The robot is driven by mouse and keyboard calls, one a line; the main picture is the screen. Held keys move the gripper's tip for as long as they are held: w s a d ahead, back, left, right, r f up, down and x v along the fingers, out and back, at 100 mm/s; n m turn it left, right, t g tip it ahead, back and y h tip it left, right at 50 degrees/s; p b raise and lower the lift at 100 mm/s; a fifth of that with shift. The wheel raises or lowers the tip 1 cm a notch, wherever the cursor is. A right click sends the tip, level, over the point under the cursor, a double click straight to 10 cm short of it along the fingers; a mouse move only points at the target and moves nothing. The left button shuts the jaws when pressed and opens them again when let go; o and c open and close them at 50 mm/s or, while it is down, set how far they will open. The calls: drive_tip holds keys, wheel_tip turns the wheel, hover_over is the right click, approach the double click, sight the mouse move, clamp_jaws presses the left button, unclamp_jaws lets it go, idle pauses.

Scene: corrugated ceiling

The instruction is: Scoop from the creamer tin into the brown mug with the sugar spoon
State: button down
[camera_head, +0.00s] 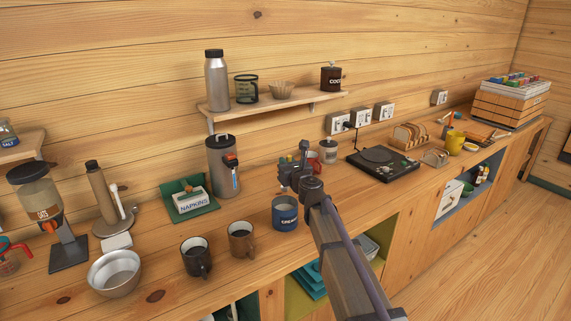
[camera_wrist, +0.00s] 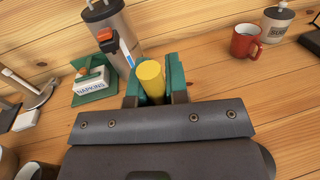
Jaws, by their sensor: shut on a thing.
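The blue creamer tin (camera_head: 285,217) stands on the counter, its label partly readable. The brown mug (camera_head: 240,242) stands upright to its left. My gripper (camera_head: 290,172) is just behind and above the tin in the head view. In the wrist view my gripper (camera_wrist: 152,88) has its green-padded fingers closed on a yellow round handle (camera_wrist: 151,80), seen nearly end-on, which I take to be the sugar spoon. The spoon's bowl is hidden in both views. The creamer tin is not visible in the wrist view.
A black mug (camera_head: 196,259) and metal bowl (camera_head: 114,274) stand left of the brown mug. A napkin holder (camera_head: 190,201) and grey dispenser (camera_head: 222,168) are behind. The red mug (camera_wrist: 246,42) and sugar jar (camera_wrist: 276,22) stand right of my gripper. A turntable (camera_head: 382,162) lies farther right.

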sight(287, 191)
wheel_tip(287, 191, down, 12)
drive_tip(key=b, duration=1)
drive_tip(key=shift+r+b, duration=0.2)
drive_tip(key=shift+b, duration=0.15)
drive_tip(key=shift+r, duration=0.1)
wheel_tip(287, 191, up, 11)
drive_tip(key=p, duration=1.1)
drive_tip(key=shift+r, duration=0.1)
